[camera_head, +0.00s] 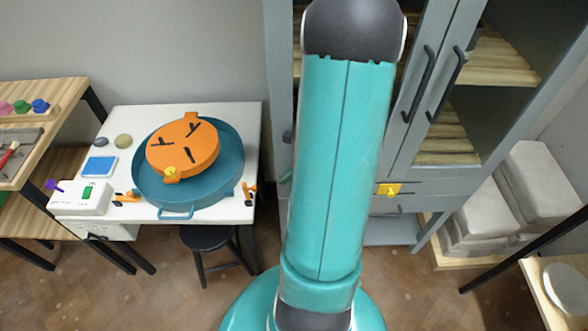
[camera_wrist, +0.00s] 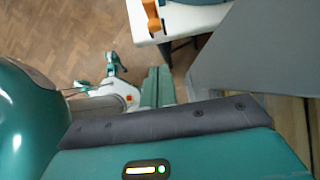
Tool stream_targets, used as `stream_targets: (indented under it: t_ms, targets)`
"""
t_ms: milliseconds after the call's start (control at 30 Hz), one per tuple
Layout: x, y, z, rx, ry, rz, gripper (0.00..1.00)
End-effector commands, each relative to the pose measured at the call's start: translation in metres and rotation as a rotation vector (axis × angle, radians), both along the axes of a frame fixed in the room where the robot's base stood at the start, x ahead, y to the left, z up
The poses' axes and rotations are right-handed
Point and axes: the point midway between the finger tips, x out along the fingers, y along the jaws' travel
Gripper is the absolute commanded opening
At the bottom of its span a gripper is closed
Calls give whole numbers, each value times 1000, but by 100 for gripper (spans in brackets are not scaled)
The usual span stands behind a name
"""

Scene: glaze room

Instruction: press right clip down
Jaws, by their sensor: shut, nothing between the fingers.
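In the head view, a round orange disc (camera_head: 183,146) with dark slots and a yellow spot (camera_head: 171,172) rests tilted in a teal basin (camera_head: 236,165) on a white table. The right clip (camera_head: 250,190) is orange and dark, on the table to the right of the basin. The left clip (camera_head: 127,197) sits at the basin's left. In the wrist view an orange clip (camera_wrist: 151,14) shows at the table corner, cut by the frame edge.
The white table (camera_head: 133,118) also holds a white device (camera_head: 94,197), a blue pad (camera_head: 99,166) and two stones. A dark stool (camera_head: 210,238) stands under its front edge. A grey cabinet (camera_head: 278,90) stands close to the table's right. Floor shows in front.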

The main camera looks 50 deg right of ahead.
Motion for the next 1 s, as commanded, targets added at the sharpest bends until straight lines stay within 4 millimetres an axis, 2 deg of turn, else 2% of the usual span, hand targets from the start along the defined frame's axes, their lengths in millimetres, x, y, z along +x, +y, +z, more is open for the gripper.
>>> stream_targets:
  t_ms: [100,200,333,500,1000]
  targets:
    - [11,10,-20,5,2,1,0]
    - [22,18,-31,2,0,3,0]
    - [39,29,-32,0,0,1,0]
    - [48,37,-34,1,0,1,0]
    - [50,36,-33,-5,5,1,0]
